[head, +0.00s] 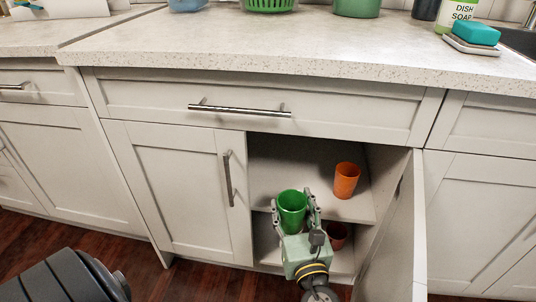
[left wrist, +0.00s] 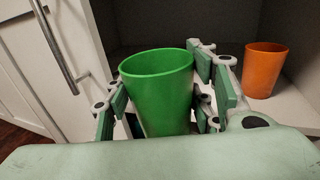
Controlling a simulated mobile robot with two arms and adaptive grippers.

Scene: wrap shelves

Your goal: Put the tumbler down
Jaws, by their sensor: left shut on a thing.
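A green tumbler (head: 292,212) is upright between the fingers of my left gripper (head: 293,199), at the front of the open cabinet's middle shelf (head: 325,203). My left gripper is shut on it. In the left wrist view the green tumbler (left wrist: 158,92) has its open rim up, with a finger on each side. Its base is hidden by my gripper, so I cannot tell whether it touches the shelf. My right gripper is not in view.
An orange cup (head: 346,181) stands on the middle shelf, right of the tumbler. A reddish-brown cup (head: 337,236) is on the level below. The open cabinet door (head: 398,240) stands close on the right. The middle shelf's back left looks clear.

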